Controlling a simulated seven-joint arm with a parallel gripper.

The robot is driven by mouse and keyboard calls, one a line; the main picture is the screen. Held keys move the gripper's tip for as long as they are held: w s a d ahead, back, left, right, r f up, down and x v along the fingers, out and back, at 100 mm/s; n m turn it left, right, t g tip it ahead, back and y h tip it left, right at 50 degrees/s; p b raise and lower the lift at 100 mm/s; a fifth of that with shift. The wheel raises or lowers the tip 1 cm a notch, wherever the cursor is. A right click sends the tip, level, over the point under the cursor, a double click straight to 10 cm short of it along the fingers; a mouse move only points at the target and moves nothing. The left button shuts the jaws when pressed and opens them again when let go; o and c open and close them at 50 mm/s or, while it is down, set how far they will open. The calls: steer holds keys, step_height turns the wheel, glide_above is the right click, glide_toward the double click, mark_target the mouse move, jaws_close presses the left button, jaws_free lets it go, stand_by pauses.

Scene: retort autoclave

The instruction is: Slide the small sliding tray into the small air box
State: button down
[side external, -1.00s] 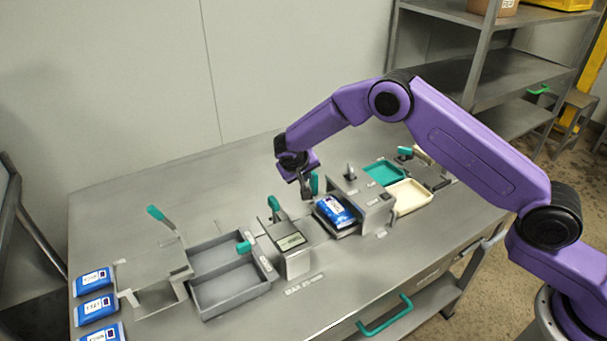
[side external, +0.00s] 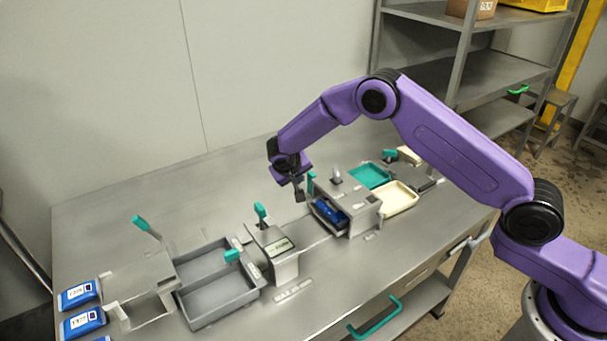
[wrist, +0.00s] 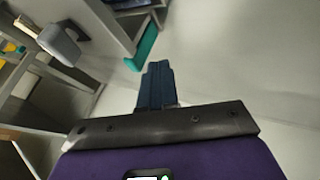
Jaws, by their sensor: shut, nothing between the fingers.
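The small air box (side external: 353,196) is a grey metal housing on the right half of the bench. The small sliding tray (side external: 317,222) is grey and carries a blue pouch (side external: 329,211). The tray is largely inside the box, with its left end still showing at the opening and the pouch in shadow. My gripper (side external: 299,196) is shut and empty, above and just behind the tray's left end. An upright teal handle (side external: 311,183) stands beside it. In the wrist view my shut fingers (wrist: 157,84) are near a teal handle (wrist: 143,47).
Further left are a two-part grey tray (side external: 215,302) and several blue pouches (side external: 80,294). The back bench is clear.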

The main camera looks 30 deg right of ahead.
steer(key=a+v, duration=0.1)
steer(key=v, duration=0.9)
steer(key=shift+w+f, duration=0.15)
steer(key=shift+f, duration=0.2)
steer(key=c, duration=1.7)
jaws_free()
steer(key=shift+a+r, duration=0.2)
steer(key=shift+a, duration=0.1)
steer(key=o, duration=0.6)
steer(key=shift+d+r, duration=0.15)
steer(key=shift+r, duration=0.05)
steer(key=shift+c, duration=0.2)
steer(key=shift+o, duration=0.3)
steer(key=w+d+r+g+y, duration=0.1)
steer(key=w+d+g+y, duration=0.1)
steer(key=d, duration=0.5)
steer(key=shift+w+r+g, duration=0.2)
steer(key=shift+r+g, duration=0.1)
steer(key=shift+g, duration=0.4)
step_height(320, 180, up, 3)
steer(key=n+g+y, duration=0.1)
steer(key=y, duration=0.3)
glide_above(311, 173)
step_height(311, 173, down, 17)
steer(key=shift+f, duration=0.15)
